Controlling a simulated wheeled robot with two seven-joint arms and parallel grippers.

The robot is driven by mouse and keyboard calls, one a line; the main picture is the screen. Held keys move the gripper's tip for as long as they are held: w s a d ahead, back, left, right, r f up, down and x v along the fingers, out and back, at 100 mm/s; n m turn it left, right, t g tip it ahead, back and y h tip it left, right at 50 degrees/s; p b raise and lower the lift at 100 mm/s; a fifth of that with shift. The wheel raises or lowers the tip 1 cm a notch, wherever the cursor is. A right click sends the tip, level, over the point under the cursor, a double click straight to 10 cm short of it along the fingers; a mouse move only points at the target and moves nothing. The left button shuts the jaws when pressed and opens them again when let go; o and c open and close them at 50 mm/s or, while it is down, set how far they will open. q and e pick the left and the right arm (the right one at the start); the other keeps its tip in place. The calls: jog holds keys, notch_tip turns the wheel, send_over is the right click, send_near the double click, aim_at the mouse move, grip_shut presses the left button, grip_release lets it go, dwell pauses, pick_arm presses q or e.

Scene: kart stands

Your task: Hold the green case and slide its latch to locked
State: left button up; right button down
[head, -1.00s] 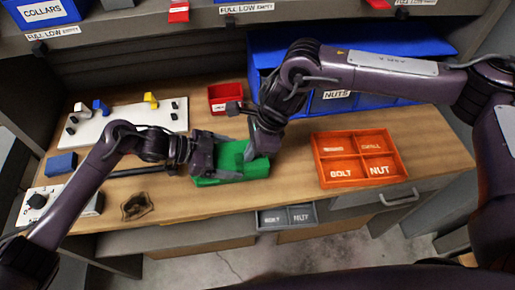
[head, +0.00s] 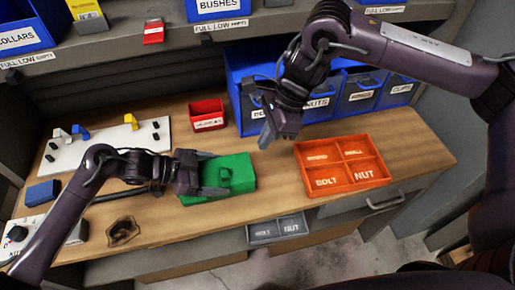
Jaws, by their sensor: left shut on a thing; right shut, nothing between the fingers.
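The green case (head: 236,174) lies on the wooden bench, left of the orange tray. My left gripper (head: 218,178) is shut on the case at its left side, with its fingers reaching over the case. A small raised green piece, which looks like the latch (head: 225,176), shows on top of the case; whether it is locked cannot be told. My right gripper (head: 266,140) is shut and empty, above the bench to the upper right of the case and apart from it.
An orange divided tray (head: 300,172) sits right of the case. A small red bin (head: 207,122) and blue bins (head: 355,98) stand behind. A white board with pegs (head: 98,148) lies at left. A grey divided tray (head: 277,236) is at the front edge.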

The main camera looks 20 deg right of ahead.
dwell(0.4)
pick_arm(q)
jog(key=o, duration=1)
jog(key=shift+o, duration=0.2)
